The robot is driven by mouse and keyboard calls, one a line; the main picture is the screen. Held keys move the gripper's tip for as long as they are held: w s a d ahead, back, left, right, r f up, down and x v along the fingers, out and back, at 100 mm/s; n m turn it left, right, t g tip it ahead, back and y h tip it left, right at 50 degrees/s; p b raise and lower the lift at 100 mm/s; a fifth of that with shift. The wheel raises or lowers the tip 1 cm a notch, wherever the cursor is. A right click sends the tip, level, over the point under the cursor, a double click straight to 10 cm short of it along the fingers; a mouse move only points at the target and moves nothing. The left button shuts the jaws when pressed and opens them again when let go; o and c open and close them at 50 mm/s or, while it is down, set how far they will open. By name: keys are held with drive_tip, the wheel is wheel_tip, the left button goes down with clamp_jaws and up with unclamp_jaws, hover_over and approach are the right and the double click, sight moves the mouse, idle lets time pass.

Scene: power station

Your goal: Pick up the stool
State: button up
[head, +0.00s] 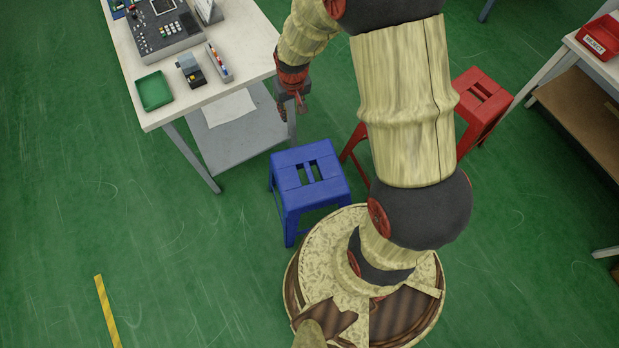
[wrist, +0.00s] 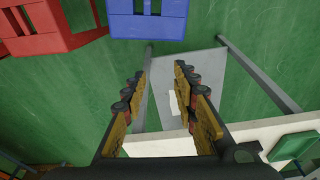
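A blue plastic stool (head: 309,178) stands upright on the floor in the head view, with a slotted handle opening in its seat. It also shows at the top edge of the wrist view (wrist: 150,26), cut off. A red stool (head: 484,106) stands farther right, partly hidden behind my arm. Part of the red stool (wrist: 45,40) shows at the upper left of the wrist view. My gripper (head: 289,108) hangs beside the white table's edge, beyond the blue stool and apart from it. In the wrist view its fingers (wrist: 160,75) are spread with nothing between them.
A white table (head: 236,28) with a lower shelf (head: 239,132) stands at the upper left, holding a green tray (head: 154,91) and devices. A table at the right holds a red bin (head: 602,38).

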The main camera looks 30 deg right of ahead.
wheel_tip(320, 180, down, 16)
drive_tip(key=s+d+g, duration=0.1)
drive_tip(key=d, duration=0.1)
drive_tip(key=m+g, duration=0.1)
approach(309, 172)
drive_tip(key=f, duration=0.5)
drive_tip(key=shift+d+f, duration=0.1)
drive_tip(key=shift+d, duration=0.25)
wheel_tip(309, 172, down, 6)
drive_tip(key=b, duration=0.2)
drive_tip(key=shift+a+b, duration=0.2)
drive_tip(key=shift+b, duration=0.2)
drive_tip(key=shift+c, duration=0.2)
clamp_jaws()
drive_tip(key=shift+w, duration=0.1)
